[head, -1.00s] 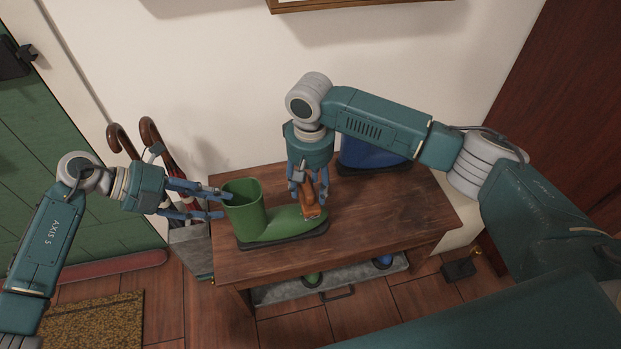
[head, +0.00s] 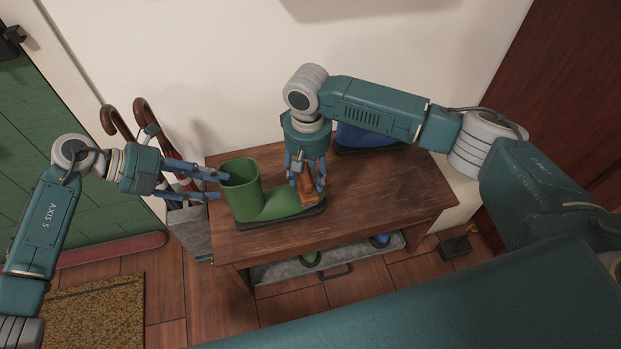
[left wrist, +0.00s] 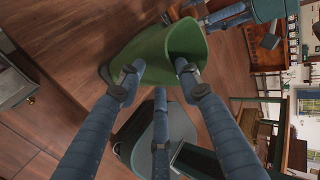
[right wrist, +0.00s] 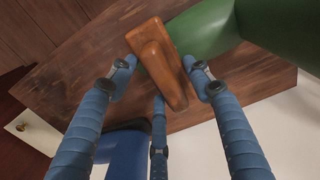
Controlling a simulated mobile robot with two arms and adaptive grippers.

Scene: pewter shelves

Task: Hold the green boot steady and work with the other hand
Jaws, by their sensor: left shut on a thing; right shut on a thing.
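The green boot (head: 240,187) stands upright on the wooden bench (head: 375,200), toe pointing right, on a dark sole. My left gripper (head: 220,186) is shut on its shaft from the left. In the left wrist view, two fingers press the green shaft (left wrist: 155,45) near its open top. My right gripper (head: 309,182) is shut on a brown brush-like tool (head: 307,191) over the boot's toe end. In the right wrist view the tool's wooden handle (right wrist: 165,75) lies between the fingers, beside the green boot (right wrist: 205,25). The tool's underside is hidden.
A blue object (head: 365,137) stands at the back of the bench, partly hidden by my right arm. Umbrellas (head: 145,120) stand in a grey holder (head: 190,228) left of the bench. A grey tray (head: 335,264) lies below. The bench's right side is clear.

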